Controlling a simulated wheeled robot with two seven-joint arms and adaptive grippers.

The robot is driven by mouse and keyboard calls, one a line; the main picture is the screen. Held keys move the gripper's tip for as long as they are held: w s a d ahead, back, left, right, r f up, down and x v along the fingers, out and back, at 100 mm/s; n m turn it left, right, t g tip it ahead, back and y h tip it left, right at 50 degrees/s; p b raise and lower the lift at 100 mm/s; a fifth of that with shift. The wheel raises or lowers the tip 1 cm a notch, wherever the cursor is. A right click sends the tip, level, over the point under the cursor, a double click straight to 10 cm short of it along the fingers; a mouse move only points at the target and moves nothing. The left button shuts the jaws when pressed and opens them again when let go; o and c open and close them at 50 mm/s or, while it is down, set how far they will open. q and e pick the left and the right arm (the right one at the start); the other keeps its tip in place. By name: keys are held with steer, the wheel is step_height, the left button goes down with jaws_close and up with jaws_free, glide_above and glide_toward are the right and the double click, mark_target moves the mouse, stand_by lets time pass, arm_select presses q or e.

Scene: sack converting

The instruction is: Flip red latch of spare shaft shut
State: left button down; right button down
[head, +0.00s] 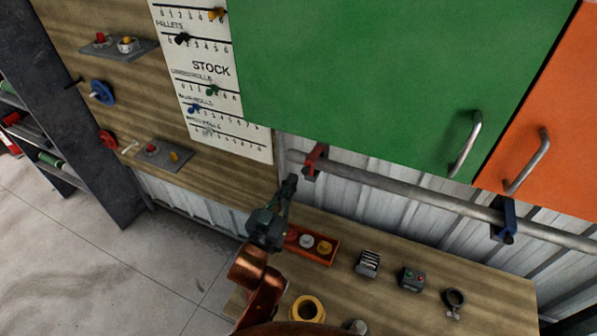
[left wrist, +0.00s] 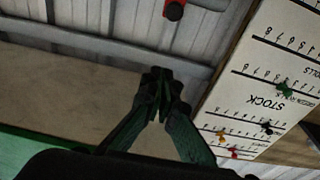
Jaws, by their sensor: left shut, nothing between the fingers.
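The red latch (head: 315,157) sits at the left end of the grey spare shaft (head: 400,187), which runs along the corrugated wall below the green cabinet door. I cannot tell how far the latch is turned. It also shows at the top edge of the left wrist view (left wrist: 174,10), partly cut off. My left gripper (head: 290,181) is shut and empty, just below and left of the red latch, apart from it. Its closed fingertips also show in the left wrist view (left wrist: 160,78). A blue latch (head: 507,218) holds the right part of the shaft. My right gripper is not in view.
A wooden bench (head: 400,311) below carries a red tray (head: 318,249), a yellow ring (head: 307,308), a button box (head: 412,278) and other small parts. The green door (head: 370,80) and orange door (head: 560,120) hang above the shaft. A stock board (head: 215,75) is on the left.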

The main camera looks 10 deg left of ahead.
arm_select(q)
steer(key=r+p, duration=0.2)
glide_above(304, 164)
steer(key=s, duration=0.2)
steer(key=f, duration=0.3)
steer(key=shift+s+d+f, duration=0.1)
steer(key=shift+s+d, duration=0.05)
steer(key=shift+s, duration=0.1)
steer(key=shift+s+f, duration=0.2)
steer(key=shift+f, duration=0.5)
